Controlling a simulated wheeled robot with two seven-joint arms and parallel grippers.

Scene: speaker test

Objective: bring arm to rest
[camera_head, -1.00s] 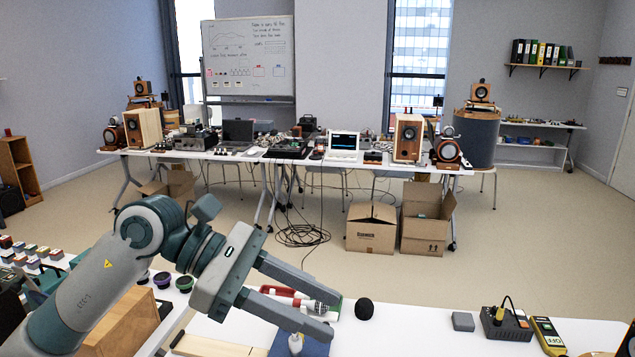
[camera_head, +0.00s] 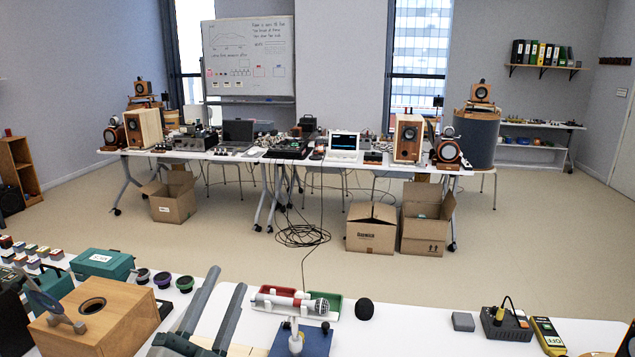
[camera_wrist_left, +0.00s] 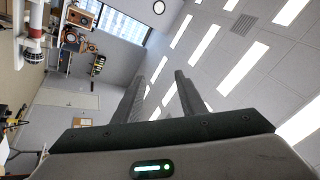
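My left gripper (camera_head: 222,292) shows low in the head view, its two long grey fingers apart and pointing up and away. Nothing is between the fingers. The left wrist view also shows the gripper (camera_wrist_left: 163,82) open and empty, with the ceiling lights behind it. The fingers appear between the wooden speaker box (camera_head: 110,312) and the microphone (camera_head: 290,301), which rests on a small stand on a blue base (camera_head: 316,342). Most of my left arm is below the picture. My right gripper is not in view.
A green case (camera_head: 102,264) and several small coloured parts are on the near table's left. A black foam ball (camera_head: 364,309), a grey block (camera_head: 463,321), a black box with a cable (camera_head: 506,323) and a yellow meter (camera_head: 547,336) are to the right. White table (camera_head: 400,335) shows between them.

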